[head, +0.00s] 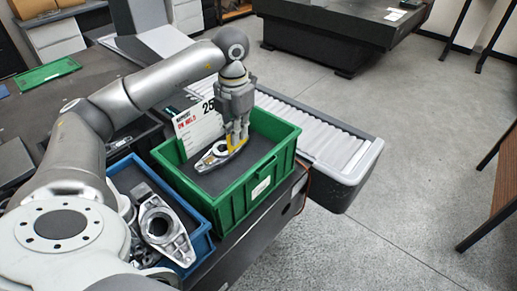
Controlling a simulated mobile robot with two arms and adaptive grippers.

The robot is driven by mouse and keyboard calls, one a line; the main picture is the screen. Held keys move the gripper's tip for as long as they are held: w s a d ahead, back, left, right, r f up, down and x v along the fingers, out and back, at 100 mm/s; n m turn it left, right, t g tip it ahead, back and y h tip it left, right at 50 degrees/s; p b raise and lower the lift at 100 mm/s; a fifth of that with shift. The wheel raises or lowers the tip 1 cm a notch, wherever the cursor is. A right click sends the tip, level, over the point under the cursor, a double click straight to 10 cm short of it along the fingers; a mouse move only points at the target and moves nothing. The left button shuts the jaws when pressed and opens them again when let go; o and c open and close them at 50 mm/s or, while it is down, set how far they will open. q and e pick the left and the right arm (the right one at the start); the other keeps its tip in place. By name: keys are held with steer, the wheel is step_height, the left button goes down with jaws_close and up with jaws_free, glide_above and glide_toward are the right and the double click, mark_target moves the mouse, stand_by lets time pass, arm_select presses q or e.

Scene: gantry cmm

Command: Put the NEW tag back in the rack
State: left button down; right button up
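No tag that I can read as NEW shows in the head view. My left gripper (237,143) points down into the green crate (230,205), its yellow fingertips at a grey metal part (215,157) lying on the crate's dark floor. The fingers overlap the part in the picture, so I cannot tell whether they grip it or anything else. A white card (194,133) with black and red print and a large "25" stands behind the gripper at the crate's back left; the gripper partly hides it. No rack can be made out. My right gripper is not in view.
A blue crate (203,246) with metal castings (163,228) stands left of the green crate. A ribbed, white-topped grey unit (335,150) lies behind and right. A green tray (46,74) lies at the far left. The grey floor at right is open.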

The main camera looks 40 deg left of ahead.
arm_select(q)
steer(key=s+a+r+p, duration=0.2)
steer(key=s+a+r, duration=0.2)
steer(key=r, duration=0.3)
steer(key=shift+s+a+r+p, duration=0.15)
steer(key=shift+s+a+p, duration=0.05)
steer(key=shift+p, duration=0.1)
stand_by(0.3)
